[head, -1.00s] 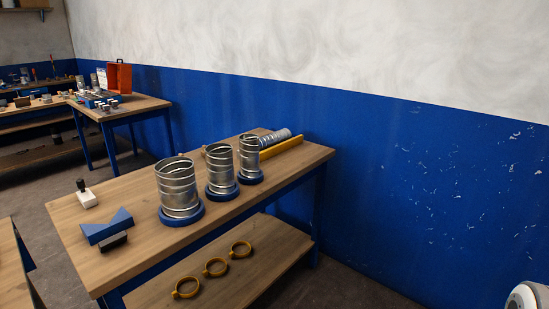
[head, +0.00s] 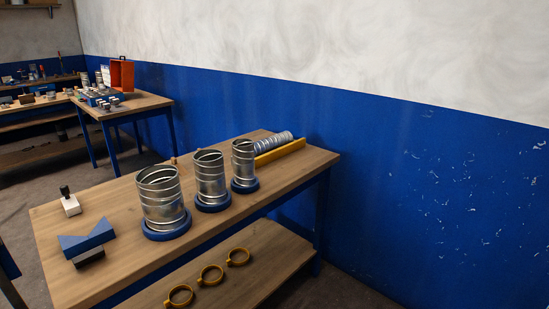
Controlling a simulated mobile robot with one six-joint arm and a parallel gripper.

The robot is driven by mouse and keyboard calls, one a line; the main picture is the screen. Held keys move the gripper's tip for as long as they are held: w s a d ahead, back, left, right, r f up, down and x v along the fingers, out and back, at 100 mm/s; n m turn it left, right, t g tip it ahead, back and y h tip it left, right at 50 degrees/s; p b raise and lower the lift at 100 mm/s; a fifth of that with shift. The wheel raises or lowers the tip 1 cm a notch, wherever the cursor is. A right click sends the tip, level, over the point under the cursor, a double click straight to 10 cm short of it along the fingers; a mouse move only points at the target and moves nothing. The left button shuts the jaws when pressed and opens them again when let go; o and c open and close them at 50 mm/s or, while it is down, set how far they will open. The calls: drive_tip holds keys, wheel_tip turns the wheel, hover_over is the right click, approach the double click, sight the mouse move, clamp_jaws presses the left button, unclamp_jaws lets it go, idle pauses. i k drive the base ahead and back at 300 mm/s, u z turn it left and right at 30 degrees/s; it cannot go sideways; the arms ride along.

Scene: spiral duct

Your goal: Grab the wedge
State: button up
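Nothing in the head view is plainly a wedge. At the near left of the workbench (head: 115,213) lies a blue block (head: 88,239) with a V-shaped notch in its top. A small dark block (head: 90,258) sits against its near side; I cannot tell whether the two touch. A small white block with a black knob (head: 70,203) stands behind them. My gripper is not in view.
Three spiral metal ducts (head: 161,196) stand upright on blue round bases in a row. Several yellow rings (head: 210,274) lie on the lower shelf. A second bench (head: 142,103) holds an orange case (head: 121,74).

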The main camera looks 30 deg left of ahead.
sight(183, 172)
drive_tip(key=i, duration=0.4)
drive_tip(key=u, duration=1.95)
drive_tip(key=k, duration=0.35)
drive_tip(key=z, duration=1.1)
drive_tip(key=i, duration=0.15)
drive_tip(key=u, duration=0.5)
drive_tip(key=i, duration=1.75)
drive_tip(key=u, duration=0.9)
